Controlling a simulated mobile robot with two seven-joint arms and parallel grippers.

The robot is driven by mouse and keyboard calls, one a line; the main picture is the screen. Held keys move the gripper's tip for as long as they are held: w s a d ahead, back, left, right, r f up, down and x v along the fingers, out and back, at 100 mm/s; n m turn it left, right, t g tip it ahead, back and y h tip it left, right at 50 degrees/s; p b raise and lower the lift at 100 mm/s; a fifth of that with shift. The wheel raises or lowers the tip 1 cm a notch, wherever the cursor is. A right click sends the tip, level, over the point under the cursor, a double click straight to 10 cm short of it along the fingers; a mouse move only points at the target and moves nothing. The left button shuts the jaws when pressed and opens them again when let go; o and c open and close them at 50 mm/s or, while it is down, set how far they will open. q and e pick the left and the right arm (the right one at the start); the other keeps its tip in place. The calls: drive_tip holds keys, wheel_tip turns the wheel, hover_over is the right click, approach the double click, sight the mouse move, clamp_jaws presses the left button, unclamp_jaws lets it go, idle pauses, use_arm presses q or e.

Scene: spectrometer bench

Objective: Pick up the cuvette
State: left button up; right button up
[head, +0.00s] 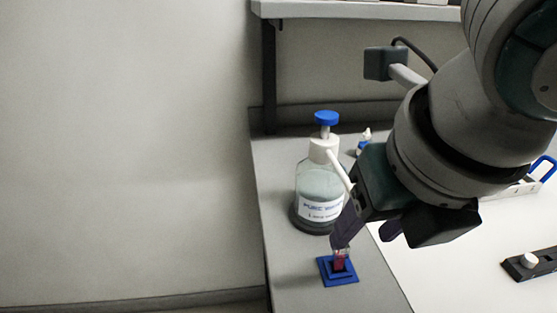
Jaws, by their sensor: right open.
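The cuvette (341,262) is small and clear with red liquid in it. It stands upright in a blue square holder (338,280) near the left edge of the bench. My right gripper (366,238) is open, pointing down from the upper right. One finger is just above and behind the cuvette's top in the picture, and the other finger is to its right. I cannot tell whether a finger touches the cuvette. My left gripper is not in view.
A wash bottle (318,190) with a blue cap stands just behind the holder, close to my right gripper. A small dropper bottle (363,140) is farther back. A black device with a white knob (528,261) lies at right. The white mat (455,275) between is clear.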

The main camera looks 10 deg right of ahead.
sight(345, 249)
drive_tip(key=x, duration=0.3)
drive_tip(key=shift+w+d+f, duration=0.15)
drive_tip(key=shift+f, duration=0.2)
drive_tip(key=x, duration=0.3)
drive_tip(key=b+x, duration=0.1)
drive_tip(key=x, duration=0.1)
drive_tip(key=shift+w+f, duration=0.2)
drive_tip(key=shift+w, duration=0.25)
clamp_jaws()
